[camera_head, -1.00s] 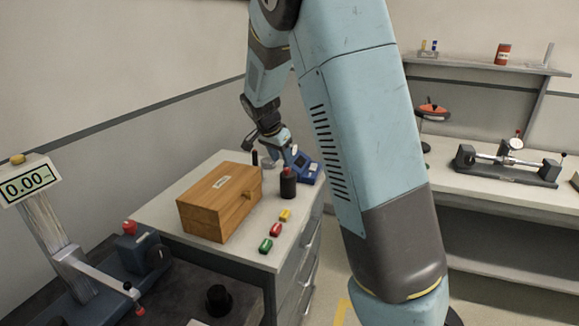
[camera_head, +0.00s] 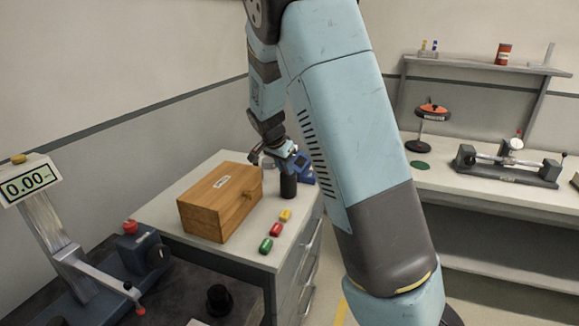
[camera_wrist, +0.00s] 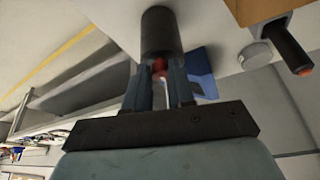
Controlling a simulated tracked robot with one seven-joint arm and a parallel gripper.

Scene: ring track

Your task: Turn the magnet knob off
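A dark upright cylinder (camera_head: 288,186) with a red knob on top stands on the grey cabinet's right side. In the wrist view the cylinder (camera_wrist: 160,30) is straight ahead, and its red knob (camera_wrist: 159,67) shows between my fingers. My gripper (camera_head: 287,162) is right above the cylinder; in the wrist view my gripper (camera_wrist: 160,75) is open, one finger on each side of the knob. Whether the fingers touch it I cannot tell. No label shows which knob is the magnet's.
A wooden box (camera_head: 215,208) stands left of the cylinder. A blue device (camera_head: 302,168) is behind it. Green, red and yellow small blocks (camera_head: 276,230) lie in front. A dark post with a red tip (camera_wrist: 290,48) is near in the wrist view. A gauge fixture (camera_head: 510,165) sits on the right bench.

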